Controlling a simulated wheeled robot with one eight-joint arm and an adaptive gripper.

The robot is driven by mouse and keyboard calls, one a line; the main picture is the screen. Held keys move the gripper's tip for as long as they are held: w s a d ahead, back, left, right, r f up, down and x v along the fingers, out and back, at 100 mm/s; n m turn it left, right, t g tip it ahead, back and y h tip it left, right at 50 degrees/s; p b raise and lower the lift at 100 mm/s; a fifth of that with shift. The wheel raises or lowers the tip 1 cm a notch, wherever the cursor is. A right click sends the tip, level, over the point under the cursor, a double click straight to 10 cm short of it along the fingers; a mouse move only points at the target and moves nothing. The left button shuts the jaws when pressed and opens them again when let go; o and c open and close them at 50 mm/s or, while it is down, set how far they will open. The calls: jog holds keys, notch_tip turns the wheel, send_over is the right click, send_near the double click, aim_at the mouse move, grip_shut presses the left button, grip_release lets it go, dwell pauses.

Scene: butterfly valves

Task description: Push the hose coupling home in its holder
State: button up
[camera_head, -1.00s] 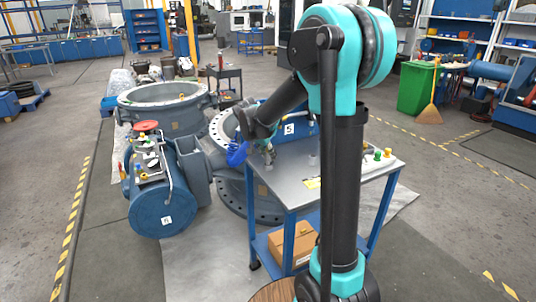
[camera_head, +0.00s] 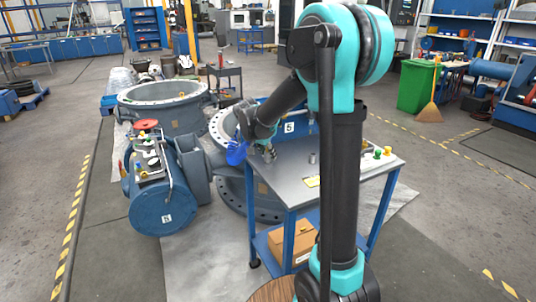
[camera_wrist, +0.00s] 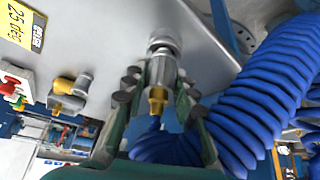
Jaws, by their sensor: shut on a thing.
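The hose coupling (camera_wrist: 159,78) is a silver metal sleeve with a brass end. In the wrist view it stands between the fingers of my gripper (camera_wrist: 158,88), which is shut on it. Its far end meets a round silver holder (camera_wrist: 161,43) on the grey panel; I cannot tell how deep it sits. The ribbed blue hose (camera_wrist: 255,95) loops to the right and below the gripper. In the head view the blue hose (camera_head: 237,152) hangs by the left edge of the bench, beside my gripper (camera_head: 264,148); the coupling is too small there to make out.
The blue bench (camera_head: 290,180) has a grey top with a small silver post (camera_head: 312,158) and green and yellow knobs (camera_head: 383,153) at the right. A large blue valve (camera_head: 163,205) stands left of the bench.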

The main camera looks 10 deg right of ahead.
jog(key=shift+f, duration=0.35)
dwell(0.5)
jog(key=o, duration=1.1)
jog(key=shift+o, duration=0.2)
jog(key=o, duration=0.5)
jog(key=shift+r, duration=3.75)
